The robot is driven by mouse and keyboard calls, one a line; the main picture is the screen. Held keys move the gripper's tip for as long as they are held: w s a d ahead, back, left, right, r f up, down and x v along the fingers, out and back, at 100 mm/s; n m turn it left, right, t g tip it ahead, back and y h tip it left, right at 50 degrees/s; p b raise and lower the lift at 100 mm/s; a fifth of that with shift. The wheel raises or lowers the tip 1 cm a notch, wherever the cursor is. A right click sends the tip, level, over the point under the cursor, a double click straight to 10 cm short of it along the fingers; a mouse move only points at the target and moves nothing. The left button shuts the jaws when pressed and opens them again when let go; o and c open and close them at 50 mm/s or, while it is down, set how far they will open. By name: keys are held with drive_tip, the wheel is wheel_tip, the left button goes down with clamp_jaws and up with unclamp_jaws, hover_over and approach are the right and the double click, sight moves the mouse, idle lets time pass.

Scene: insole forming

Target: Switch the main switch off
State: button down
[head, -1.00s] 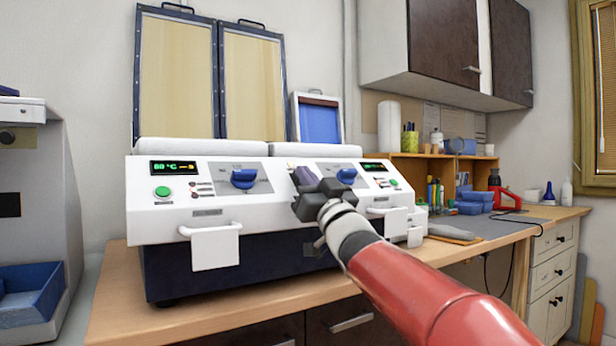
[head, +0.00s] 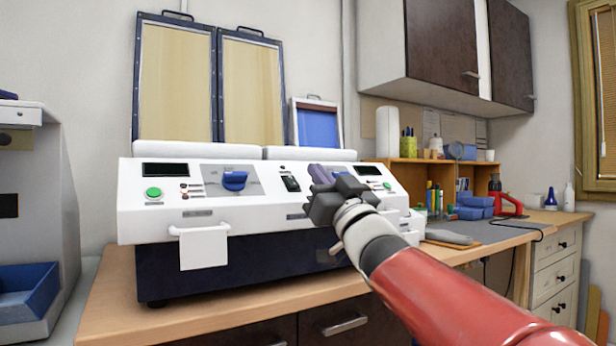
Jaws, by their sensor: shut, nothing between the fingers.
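The main switch (head: 290,183) is a small black rocker on a pale plate in the middle of the white machine's sloping front panel. The machine (head: 260,215) has two displays, left (head: 165,170) and right (head: 367,170), and both are dark. My gripper (head: 319,174) is shut and empty, just right of the switch and in front of the panel. It looks apart from the switch, which is in plain view. I cannot tell whether the fingertips touch the panel.
The left blue knob (head: 235,181) and a green button (head: 153,193) are on the panel. A white handle plate (head: 203,247) juts out in front. The wooden bench (head: 260,310) carries the machine. Blue boxes (head: 473,207) and a red tool (head: 508,204) stand at the right.

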drive_tip(key=shift+s+d+f, duration=0.3)
drive_tip(key=shift+s+d, duration=0.15)
drive_tip(key=shift+s, duration=0.2)
drive_tip(key=shift+s+d+f, duration=0.3)
drive_tip(key=shift+s+d, duration=0.1)
drive_tip(key=shift+s, duration=0.25)
